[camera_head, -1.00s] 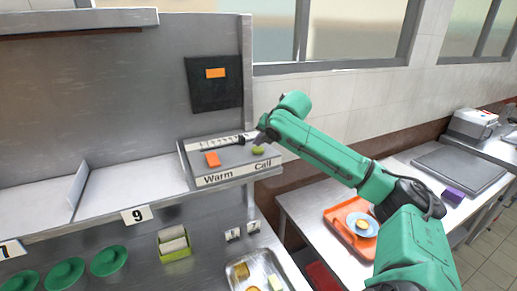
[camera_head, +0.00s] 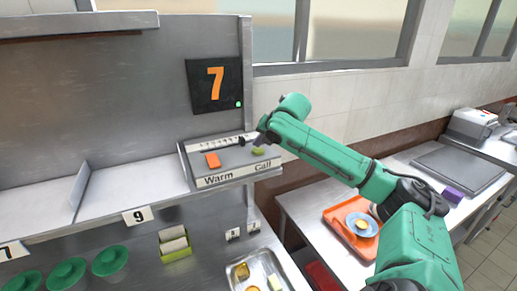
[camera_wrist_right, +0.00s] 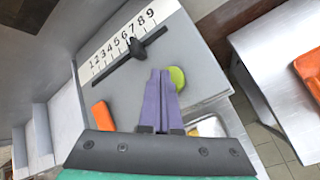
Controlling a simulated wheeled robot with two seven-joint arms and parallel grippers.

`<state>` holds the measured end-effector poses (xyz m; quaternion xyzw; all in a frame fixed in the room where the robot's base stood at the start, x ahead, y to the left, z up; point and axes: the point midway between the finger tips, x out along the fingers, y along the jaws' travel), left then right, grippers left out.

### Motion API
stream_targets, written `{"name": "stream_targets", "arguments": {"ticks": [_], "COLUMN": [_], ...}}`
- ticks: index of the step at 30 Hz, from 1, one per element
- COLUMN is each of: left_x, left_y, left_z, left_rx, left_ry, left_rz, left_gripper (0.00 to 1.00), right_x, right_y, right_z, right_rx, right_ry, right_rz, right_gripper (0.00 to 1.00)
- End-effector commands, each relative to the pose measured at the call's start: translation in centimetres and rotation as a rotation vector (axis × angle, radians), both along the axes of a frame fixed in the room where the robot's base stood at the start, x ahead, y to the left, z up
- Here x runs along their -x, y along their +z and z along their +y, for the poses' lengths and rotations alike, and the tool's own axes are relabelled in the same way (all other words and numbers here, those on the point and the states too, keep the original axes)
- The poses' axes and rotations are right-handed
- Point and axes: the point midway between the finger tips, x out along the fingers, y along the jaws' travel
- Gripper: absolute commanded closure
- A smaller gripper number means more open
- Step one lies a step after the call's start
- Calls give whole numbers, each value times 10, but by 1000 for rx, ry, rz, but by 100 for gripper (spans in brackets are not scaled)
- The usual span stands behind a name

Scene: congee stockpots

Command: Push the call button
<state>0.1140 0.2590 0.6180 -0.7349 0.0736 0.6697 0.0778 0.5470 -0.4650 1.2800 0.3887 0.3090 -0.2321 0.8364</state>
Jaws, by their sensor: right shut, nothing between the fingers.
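The call button (camera_head: 258,151) is a yellow-green knob on the sloped metal panel, above the word "Call". In the right wrist view the call button (camera_wrist_right: 177,77) shows just right of my right gripper's purple fingertips (camera_wrist_right: 161,72). The fingers are shut together and empty; they hide part of the button's left side. I cannot tell whether they touch it. In the head view my right arm (camera_head: 315,143) reaches in from the right and ends just above the button; its fingers are not clear there. My left gripper is not in view.
An orange Warm button (camera_head: 212,160) sits left on the panel. A slider scale (camera_wrist_right: 122,42) numbered 1 to 9 lies behind, its knob near 7. A black display (camera_head: 214,86) reads 7 with a green light. A wall stands behind; an orange tray (camera_head: 338,214) is lower right.

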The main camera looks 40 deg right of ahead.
Motion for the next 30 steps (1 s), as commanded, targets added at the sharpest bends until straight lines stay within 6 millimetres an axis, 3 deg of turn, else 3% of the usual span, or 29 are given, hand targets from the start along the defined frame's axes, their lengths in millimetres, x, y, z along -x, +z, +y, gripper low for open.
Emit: {"name": "stream_targets", "arguments": {"ticks": [5,15,30], "left_x": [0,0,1], "left_y": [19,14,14], "left_z": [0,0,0], "left_rx": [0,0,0], "left_ry": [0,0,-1], "left_rz": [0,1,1], "left_gripper": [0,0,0], "right_x": [0,-1,0], "right_y": [25,59,60], "right_z": [0,0,0], "right_rx": [0,-2,0], "right_ry": [0,0,0], "right_rz": [-4,-4,0], "right_gripper": [100,100,100]}}
